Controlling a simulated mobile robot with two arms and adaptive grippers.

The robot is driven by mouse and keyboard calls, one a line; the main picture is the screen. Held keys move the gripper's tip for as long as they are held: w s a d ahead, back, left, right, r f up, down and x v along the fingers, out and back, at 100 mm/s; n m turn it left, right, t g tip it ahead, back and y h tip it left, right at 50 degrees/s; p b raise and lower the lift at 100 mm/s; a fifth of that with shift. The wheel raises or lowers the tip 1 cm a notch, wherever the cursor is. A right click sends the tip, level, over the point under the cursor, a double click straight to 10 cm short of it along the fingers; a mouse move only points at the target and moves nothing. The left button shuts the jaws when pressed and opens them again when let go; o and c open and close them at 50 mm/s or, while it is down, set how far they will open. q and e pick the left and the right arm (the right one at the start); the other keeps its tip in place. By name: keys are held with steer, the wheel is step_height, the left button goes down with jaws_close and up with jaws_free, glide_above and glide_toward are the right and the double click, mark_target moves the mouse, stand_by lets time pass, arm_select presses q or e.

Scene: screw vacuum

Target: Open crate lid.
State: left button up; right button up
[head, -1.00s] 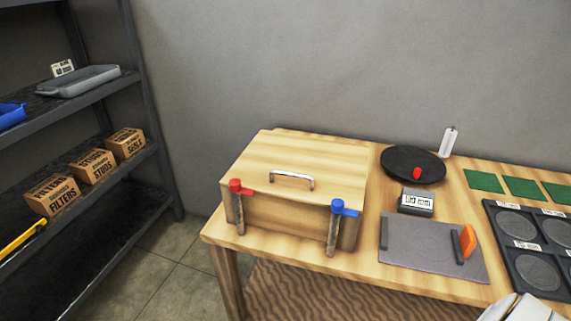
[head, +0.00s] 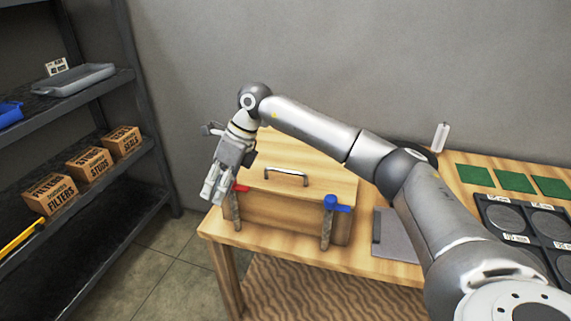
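The wooden crate (head: 283,216) stands on the left part of the wooden table. A red latch (head: 240,188) sits at the front left and a blue latch (head: 333,203) at the front right, each above a grey post. My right gripper (head: 211,197) points down beside the red latch, at the crate's front left corner. My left gripper is not in view.
My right arm crosses over the table and hides much of its right side. A grey plate (head: 397,240) and green squares (head: 515,181) lie on the table (head: 290,250). A dark tray with round discs (head: 513,219) is at the right. A shelf with boxes (head: 90,160) stands at the left.

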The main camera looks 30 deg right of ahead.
mark_target(286, 172)
steer(key=s+d+r+h, duration=0.1)
steer(key=d+r+h, duration=0.2)
steer(key=d+r, duration=0.35)
steer(key=s+d+r+h, duration=0.1)
steer(key=d+r+h, duration=0.25)
steer(key=d, duration=0.65)
steer(key=shift+m+h, duration=0.25)
steer(key=shift+m, duration=0.15)
steer(key=f, duration=0.3)
steer(key=d+f+p, duration=0.1)
steer(key=f, duration=0.2)
steer(key=w+f+p, duration=0.1)
steer(key=f, duration=0.2)
steer(key=shift+d+f, duration=0.25)
steer(key=shift+d, duration=0.05)
steer(key=shift+w+f, duration=0.1)
steer(key=shift+f, duration=0.55)
steer(key=shift+d, duration=0.1)
jaws_close()
